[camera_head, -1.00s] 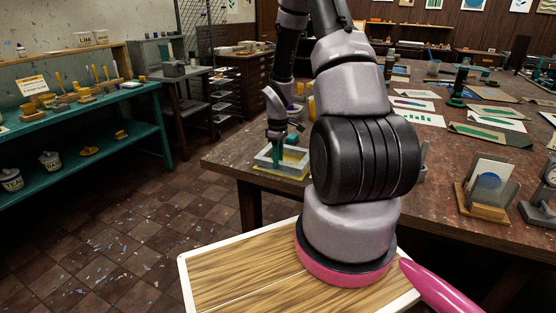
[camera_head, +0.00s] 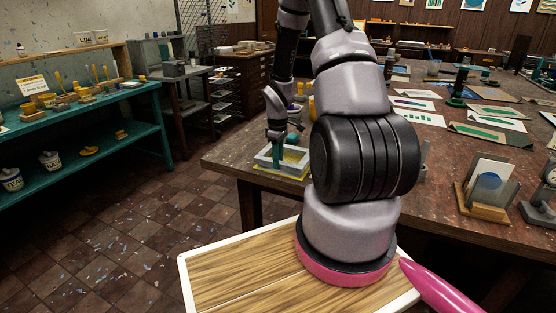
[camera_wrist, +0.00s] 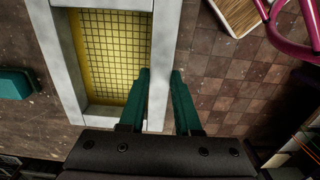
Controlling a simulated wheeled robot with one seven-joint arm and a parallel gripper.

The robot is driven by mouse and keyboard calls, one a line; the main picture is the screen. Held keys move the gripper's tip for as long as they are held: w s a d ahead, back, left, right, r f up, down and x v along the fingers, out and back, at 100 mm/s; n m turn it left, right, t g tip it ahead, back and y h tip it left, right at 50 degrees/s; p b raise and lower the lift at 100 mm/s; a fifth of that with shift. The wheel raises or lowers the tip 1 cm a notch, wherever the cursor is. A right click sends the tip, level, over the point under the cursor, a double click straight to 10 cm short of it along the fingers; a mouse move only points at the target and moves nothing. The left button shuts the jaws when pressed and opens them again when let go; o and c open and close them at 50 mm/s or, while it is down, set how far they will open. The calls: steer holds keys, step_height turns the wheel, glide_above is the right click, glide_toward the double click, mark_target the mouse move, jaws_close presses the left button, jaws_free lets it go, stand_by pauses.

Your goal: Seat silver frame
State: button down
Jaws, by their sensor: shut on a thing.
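The silver frame (camera_wrist: 165,40) is a pale grey rectangle around a yellow panel with a dark grid (camera_wrist: 112,55) in the wrist view. In the head view the silver frame (camera_head: 264,163) is at the near left corner of the worktable, with yellow showing along its lower edge. My gripper (camera_wrist: 160,75) has its teal fingers on either side of one long rail, shut on it. My gripper (camera_head: 279,157) points down onto the frame in the head view. I cannot tell whether the frame rests flat on the yellow panel or sits slightly above it.
The brown worktable (camera_head: 232,157) carries papers and a small display stand (camera_head: 485,212) to the right. A teal block (camera_wrist: 14,83) lies beside the frame in the wrist view. The table's edge is close to the frame, with tiled floor (camera_head: 120,225) beyond.

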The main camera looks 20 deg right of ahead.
steer(key=shift+f, duration=0.2)
steer(key=shift+f, duration=0.55)
steer(key=shift+c, duration=1)
jaws_free()
steer(key=shift+r, duration=4)
